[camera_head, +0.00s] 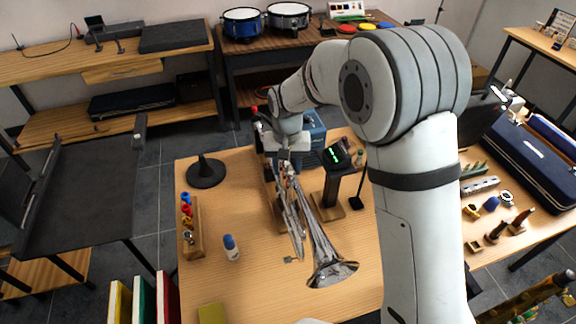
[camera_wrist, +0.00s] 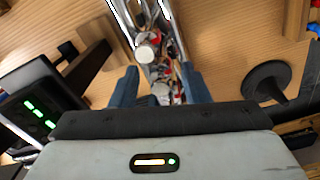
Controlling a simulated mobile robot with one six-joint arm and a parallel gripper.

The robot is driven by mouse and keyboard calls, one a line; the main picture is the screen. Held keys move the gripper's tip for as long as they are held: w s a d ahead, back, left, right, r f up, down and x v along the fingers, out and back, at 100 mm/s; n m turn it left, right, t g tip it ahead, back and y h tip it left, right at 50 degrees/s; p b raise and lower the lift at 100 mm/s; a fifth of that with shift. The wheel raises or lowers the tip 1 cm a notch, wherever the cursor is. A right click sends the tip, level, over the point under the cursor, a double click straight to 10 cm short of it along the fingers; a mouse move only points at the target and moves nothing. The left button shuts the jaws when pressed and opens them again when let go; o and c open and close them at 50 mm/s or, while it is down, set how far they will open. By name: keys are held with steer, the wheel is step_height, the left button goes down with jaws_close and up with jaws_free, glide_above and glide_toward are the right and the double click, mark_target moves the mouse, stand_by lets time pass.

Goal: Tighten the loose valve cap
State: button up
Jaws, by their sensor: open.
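A silver trumpet (camera_head: 320,245) lies on the wooden workbench (camera_head: 265,285), its bell toward the front. In the wrist view, the trumpet (camera_wrist: 176,35) runs up out of the frame between my fingers. A round silver valve cap (camera_wrist: 145,54) shows near the fingertips, with other round valve parts and red bits around it. I cannot tell which cap is loose. My gripper (camera_wrist: 160,80) is open, its two blue fingers on either side of the valve section. I cannot tell whether they touch it. In the head view, my gripper (camera_head: 287,160) is over the trumpet's rear end, which it partly hides.
A display with green digits (camera_head: 338,153) stands on a post close right of the trumpet, also in the wrist view (camera_wrist: 38,108). A black round stand (camera_head: 206,172), a small bottle (camera_head: 231,247) and a wooden rack (camera_head: 191,225) are left.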

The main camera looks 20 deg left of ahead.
step_height(320, 180, up, 7)
steer(key=shift+r+b, duration=0.1)
steer(key=shift+b, duration=0.35)
steer(key=shift+r, duration=0.25)
steer(key=shift+d, duration=0.1)
steer(key=s+d+r+m+t, duration=0.1)
steer(key=s+d+r, duration=0.25)
steer(key=d, duration=0.65)
steer(key=s+d+r+m+t, duration=0.1)
steer(key=s+d+r, duration=0.25)
steer(key=d, duration=0.55)
steer(key=s+d+f+m+t, duration=0.1)
steer(key=s+d, duration=1)
steer(key=s, duration=0.2)
steer(key=shift+d+f, duration=0.15)
steer(key=shift+d, duration=0.25)
